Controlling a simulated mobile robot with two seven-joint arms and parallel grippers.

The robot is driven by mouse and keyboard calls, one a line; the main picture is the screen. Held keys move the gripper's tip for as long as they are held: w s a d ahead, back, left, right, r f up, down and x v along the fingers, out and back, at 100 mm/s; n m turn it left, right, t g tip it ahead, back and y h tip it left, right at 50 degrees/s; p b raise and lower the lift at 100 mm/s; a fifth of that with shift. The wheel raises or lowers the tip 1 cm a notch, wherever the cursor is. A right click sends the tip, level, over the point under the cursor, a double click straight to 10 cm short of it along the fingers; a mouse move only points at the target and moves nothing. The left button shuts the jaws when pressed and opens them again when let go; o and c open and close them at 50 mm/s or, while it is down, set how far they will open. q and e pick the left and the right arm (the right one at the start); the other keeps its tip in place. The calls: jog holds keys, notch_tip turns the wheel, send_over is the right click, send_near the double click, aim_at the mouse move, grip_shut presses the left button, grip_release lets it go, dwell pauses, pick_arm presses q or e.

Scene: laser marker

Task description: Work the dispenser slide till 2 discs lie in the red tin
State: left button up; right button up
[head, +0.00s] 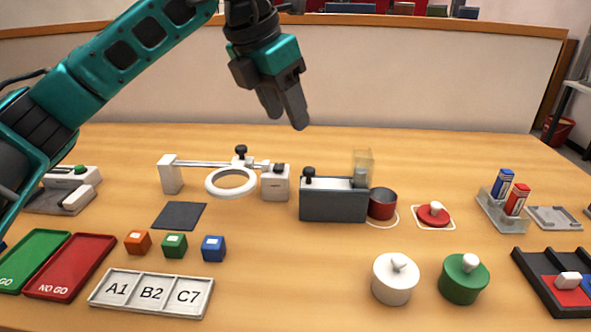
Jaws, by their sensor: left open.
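The dispenser (333,204) is a dark grey box near the middle of the table. A black slide knob (309,173) stands on its top at the left end, and a clear, pale yellowish tube (362,163) rises at its right end. The red tin (382,204) stands close against the dispenser's right side. Its inside is dark, and I cannot tell whether any discs lie in it. My left gripper (285,115) is open and empty, in the air above and behind the dispenser's left end, pointing down. My right gripper is not in view.
A ring on a rail stand (230,181) is left of the dispenser. A red lid (434,214) lies right of the tin. White (395,278) and green (464,278) knobbed pots stand in front. Small cubes (175,245) and a labelled tray (152,309) are front left.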

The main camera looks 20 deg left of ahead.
aim_at(308, 169)
pick_arm(q)
jog(key=b+x, duration=0.1)
jog(key=x, duration=1.1)
jog(key=shift+c, duration=0.4)
grip_shut()
